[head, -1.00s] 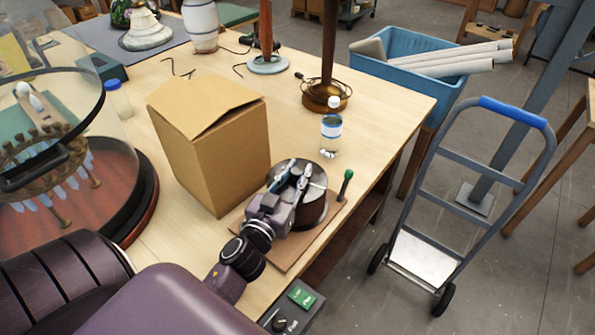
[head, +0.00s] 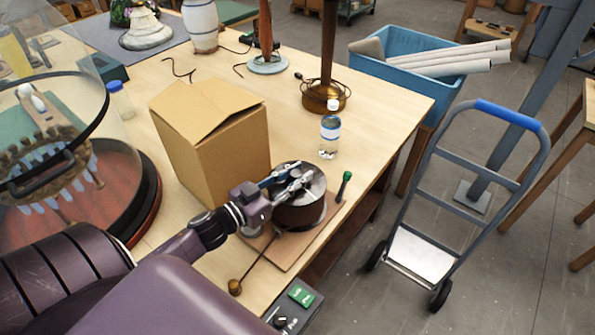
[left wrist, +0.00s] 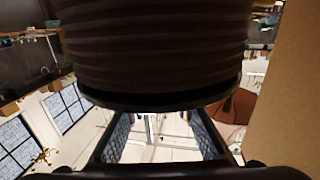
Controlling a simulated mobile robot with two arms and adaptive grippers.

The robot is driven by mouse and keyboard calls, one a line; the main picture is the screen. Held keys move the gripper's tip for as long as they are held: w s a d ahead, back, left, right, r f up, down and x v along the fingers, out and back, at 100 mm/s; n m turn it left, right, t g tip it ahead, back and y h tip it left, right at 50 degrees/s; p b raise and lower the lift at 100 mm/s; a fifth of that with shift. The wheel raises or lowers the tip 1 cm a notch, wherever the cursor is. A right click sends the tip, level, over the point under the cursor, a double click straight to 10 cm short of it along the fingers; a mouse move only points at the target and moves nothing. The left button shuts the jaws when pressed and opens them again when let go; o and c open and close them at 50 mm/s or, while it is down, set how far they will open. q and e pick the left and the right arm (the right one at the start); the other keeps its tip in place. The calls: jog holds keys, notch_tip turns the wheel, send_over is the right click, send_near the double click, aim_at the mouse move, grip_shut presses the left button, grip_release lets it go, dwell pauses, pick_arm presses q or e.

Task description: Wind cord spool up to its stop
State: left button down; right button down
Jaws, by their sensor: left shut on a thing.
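The cord spool (head: 300,216) is a dark brown drum with a grey metallic top, upright on a brown board (head: 325,226) at the table's front edge. Its ribbed side fills the top of the left wrist view (left wrist: 155,45). My left gripper (head: 294,181) reaches in from the left over the spool's top, shut on a part there; its fingers hide what they hold. In the left wrist view the fingers show below the drum. A thin dark rod or cord with a brass knob (head: 235,287) extends from the spool's near side. My right gripper is not in view.
A green-tipped post (head: 344,185) stands right of the spool. A cardboard box (head: 215,150) is close behind-left, and a bottle (head: 330,135) stands behind. A glass dome (head: 50,100) is at left. A control box (head: 292,308) sits at the front edge.

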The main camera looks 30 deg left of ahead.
pick_arm(q)
jog(key=shift+m+g+h+b, duration=0.45)
jog(key=shift+m+g+h, duration=0.35)
jog(key=shift+m+h, duration=0.65)
jog(key=shift+h, duration=0.55)
jog(key=c, duration=1.6)
grip_release()
jog(key=v, duration=1.2)
jog(key=shift+r, duration=0.1)
